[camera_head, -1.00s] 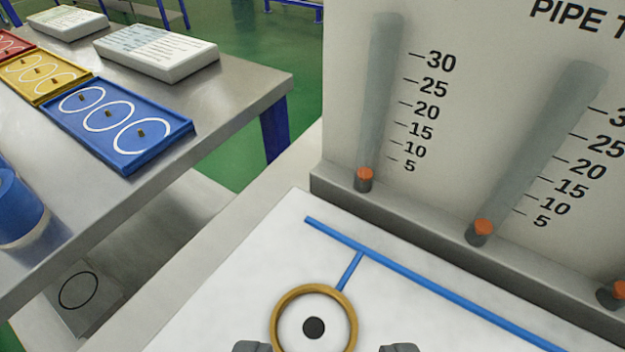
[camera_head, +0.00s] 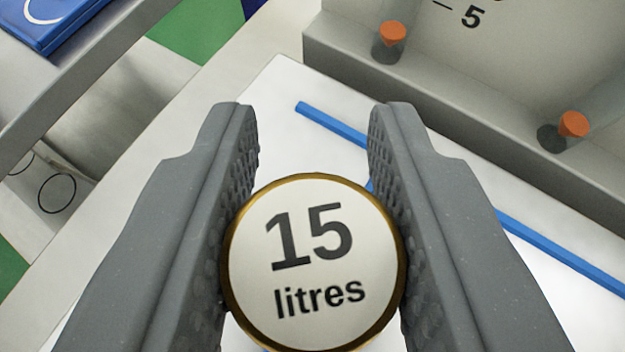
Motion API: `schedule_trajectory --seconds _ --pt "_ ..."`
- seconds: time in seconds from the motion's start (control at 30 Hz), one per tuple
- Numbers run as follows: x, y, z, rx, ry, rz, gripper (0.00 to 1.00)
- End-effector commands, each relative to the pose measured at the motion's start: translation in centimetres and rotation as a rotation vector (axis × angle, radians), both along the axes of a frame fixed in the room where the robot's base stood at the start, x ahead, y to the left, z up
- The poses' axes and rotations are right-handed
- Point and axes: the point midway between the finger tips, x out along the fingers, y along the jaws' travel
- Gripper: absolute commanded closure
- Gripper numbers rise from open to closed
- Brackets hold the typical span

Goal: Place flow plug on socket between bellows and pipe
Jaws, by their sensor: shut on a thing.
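A round piece with a white top marked "15 litres" and a gold rim, apparently the flow plug (camera_head: 315,262), is between the fingers of my gripper (camera_head: 313,215). The textured grey fingers press on its left and right sides. Its top faces the camera; its underside and whatever lies below it are hidden, so I cannot tell whether it touches the socket. The blue pipe line (camera_head: 555,255) runs over the white board, partly behind the right finger. The bellows cannot be made out.
A grey ledge with a scale panel (camera_head: 470,120) stands at the upper right, with orange-topped floats (camera_head: 391,42) in its tubes. A table with a blue tray (camera_head: 45,22) is at the upper left. White board (camera_head: 290,85) shows bare beyond the fingers.

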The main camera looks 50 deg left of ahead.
Motion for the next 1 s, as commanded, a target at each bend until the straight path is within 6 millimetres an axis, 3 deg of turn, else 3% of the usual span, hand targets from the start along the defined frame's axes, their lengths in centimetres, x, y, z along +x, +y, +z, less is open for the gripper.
schedule_trajectory --seconds 0.27,0.3,0.37,0.73,1.0 --pt "0.0 0.0 0.0 0.0 0.0 -0.001 1.0" --pt "0.0 0.0 0.0 -0.001 0.0 0.0 0.61" --pt "0.0 0.0 0.0 -0.001 0.0 0.0 0.5" --pt "-0.2 -0.2 0.3 -0.001 -0.001 0.0 0.5" --pt "-2.1 -2.1 1.9 0.0 -0.001 -0.001 0.5"
